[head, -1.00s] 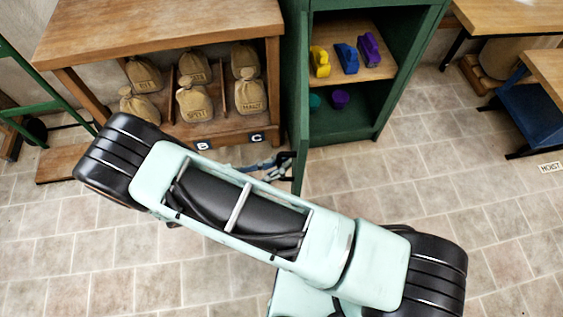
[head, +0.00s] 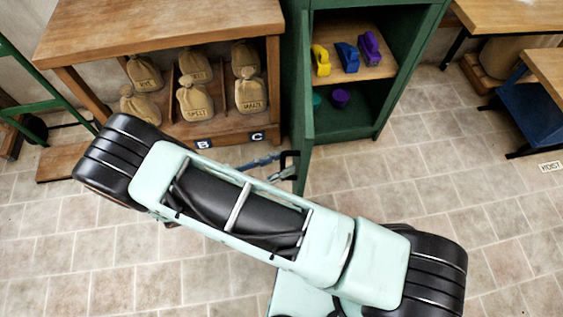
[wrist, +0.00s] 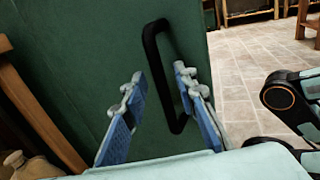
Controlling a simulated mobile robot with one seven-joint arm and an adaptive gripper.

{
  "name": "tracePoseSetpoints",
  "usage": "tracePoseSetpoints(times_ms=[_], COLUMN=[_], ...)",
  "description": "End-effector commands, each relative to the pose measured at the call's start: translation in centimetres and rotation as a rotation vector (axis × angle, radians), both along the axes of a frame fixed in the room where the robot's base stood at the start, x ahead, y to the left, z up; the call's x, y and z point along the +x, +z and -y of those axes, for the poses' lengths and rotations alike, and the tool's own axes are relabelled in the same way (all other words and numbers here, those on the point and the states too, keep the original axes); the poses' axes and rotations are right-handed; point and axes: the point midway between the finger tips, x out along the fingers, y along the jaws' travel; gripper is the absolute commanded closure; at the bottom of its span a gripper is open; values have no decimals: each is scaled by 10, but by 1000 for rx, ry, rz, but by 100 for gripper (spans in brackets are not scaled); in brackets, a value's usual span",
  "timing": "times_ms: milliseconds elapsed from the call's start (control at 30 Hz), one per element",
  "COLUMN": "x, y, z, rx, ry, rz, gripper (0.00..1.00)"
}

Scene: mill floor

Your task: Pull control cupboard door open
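The green control cupboard (head: 408,80) stands open at the back. Its door (head: 305,110) is swung out toward me, seen nearly edge-on, at the cupboard's left side. The door's black handle (head: 292,160) sticks out on the left face. In the wrist view the green door (wrist: 80,60) fills the left and middle, and the handle (wrist: 152,50) stands upright and slightly tilted. My gripper (wrist: 159,75) is open, its blue-padded fingers apart with the handle showing in the gap between them. I cannot tell how deep the handle sits. In the head view my arm partly hides the gripper (head: 262,162).
The cupboard holds yellow, blue and purple items on its shelf (head: 385,66). A wooden bench (head: 160,30) with several sacks stands left of the door. Tables (head: 515,15) stand at the right. The tiled floor (head: 440,180) before the cupboard is clear.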

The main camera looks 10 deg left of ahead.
Motion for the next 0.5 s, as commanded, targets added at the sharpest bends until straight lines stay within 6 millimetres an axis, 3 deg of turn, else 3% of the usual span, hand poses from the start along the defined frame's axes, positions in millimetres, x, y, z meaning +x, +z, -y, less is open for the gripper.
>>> tracePoseSetpoints(times_ms=[500], x=[-62], y=[-1], z=[-75], rx=[0], ry=[3], rz=[-2], gripper=[73])
